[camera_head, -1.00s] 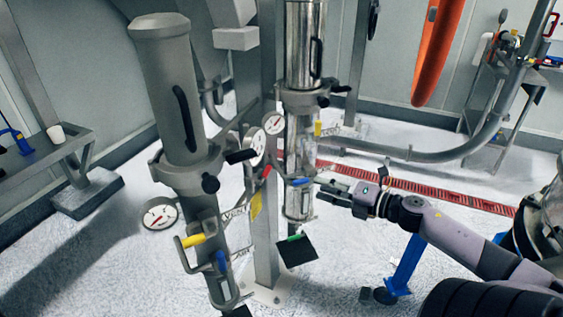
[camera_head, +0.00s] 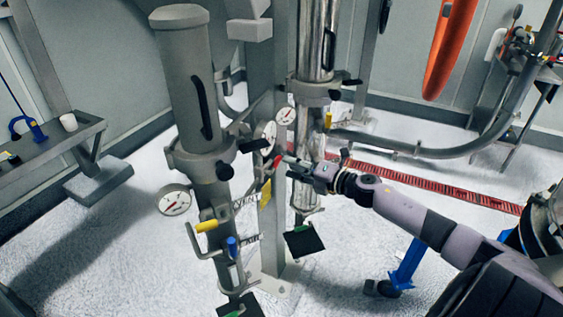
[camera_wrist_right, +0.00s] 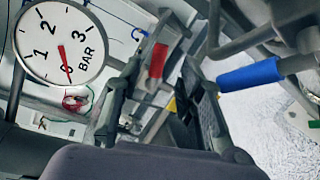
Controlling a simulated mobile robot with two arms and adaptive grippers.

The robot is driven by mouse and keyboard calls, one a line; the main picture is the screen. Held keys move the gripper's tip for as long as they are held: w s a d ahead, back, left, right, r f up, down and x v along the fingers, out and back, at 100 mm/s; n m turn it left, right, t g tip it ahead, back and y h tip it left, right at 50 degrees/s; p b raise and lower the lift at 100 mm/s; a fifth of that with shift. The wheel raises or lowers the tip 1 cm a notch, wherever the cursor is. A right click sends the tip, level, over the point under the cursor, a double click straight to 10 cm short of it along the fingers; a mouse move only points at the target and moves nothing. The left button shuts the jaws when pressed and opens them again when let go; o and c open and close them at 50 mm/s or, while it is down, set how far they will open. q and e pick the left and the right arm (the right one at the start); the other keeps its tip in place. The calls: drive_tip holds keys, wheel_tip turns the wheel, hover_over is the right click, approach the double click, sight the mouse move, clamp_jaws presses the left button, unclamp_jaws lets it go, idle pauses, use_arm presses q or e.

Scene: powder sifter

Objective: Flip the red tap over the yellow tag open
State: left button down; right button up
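The red tap (camera_head: 278,161) is a small red handle between the two columns, above the yellow tag (camera_head: 266,193) on the middle post. In the right wrist view the red tap (camera_wrist_right: 157,61) shows ahead, between the fingertips. My right gripper (camera_head: 290,164) reaches in from the right and is just beside the red tap. In the wrist view its two fingers stand apart, so the right gripper (camera_wrist_right: 163,70) is open; I see no clear contact with the tap. My left gripper is not in view.
A blue handle (camera_wrist_right: 250,75) is close to the right finger. A pressure gauge (camera_wrist_right: 62,45) is close on the left. The grey column (camera_head: 188,90) with a yellow handle (camera_head: 207,226) stands at left, the steel column (camera_head: 311,50) behind my gripper.

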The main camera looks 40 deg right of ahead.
sight(277, 162)
drive_tip(key=shift+p+x, duration=0.3)
drive_tip(key=shift+x, duration=2)
drive_tip(key=shift+c, duration=0.6)
clamp_jaws()
